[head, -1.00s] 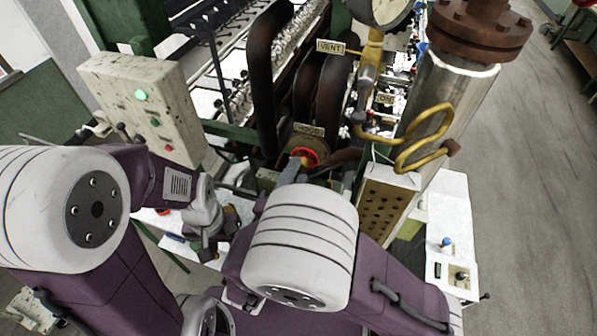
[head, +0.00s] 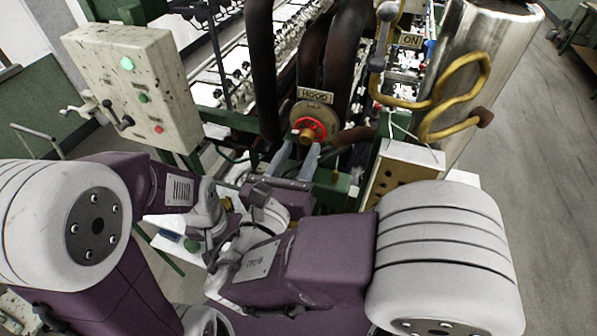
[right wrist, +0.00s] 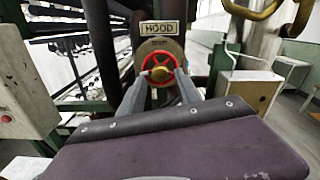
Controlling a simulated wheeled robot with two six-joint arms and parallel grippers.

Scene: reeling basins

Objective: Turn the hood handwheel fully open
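The hood handwheel (head: 318,126) is a small red wheel with a brass-coloured hub, on a round plate under the HOOD sign (head: 316,95). It also shows in the right wrist view (right wrist: 146,66), facing me. My right gripper (head: 298,150) is open, its two grey fingers pointing at the wheel. In the right wrist view the fingertips (right wrist: 161,78) stand at the left and right of the wheel's rim, the hub between them. I cannot tell whether they touch it. My left arm is at the left, away from the wheel; its fingers cannot be made out.
A worn control box (head: 135,88) with green and red buttons stands at the left. Dark thick pipes rise behind the wheel. A bent yellow pipe (head: 455,90) and a steel cylinder (head: 490,45) stand at the right, above a perforated box (head: 405,165). Open floor lies far right.

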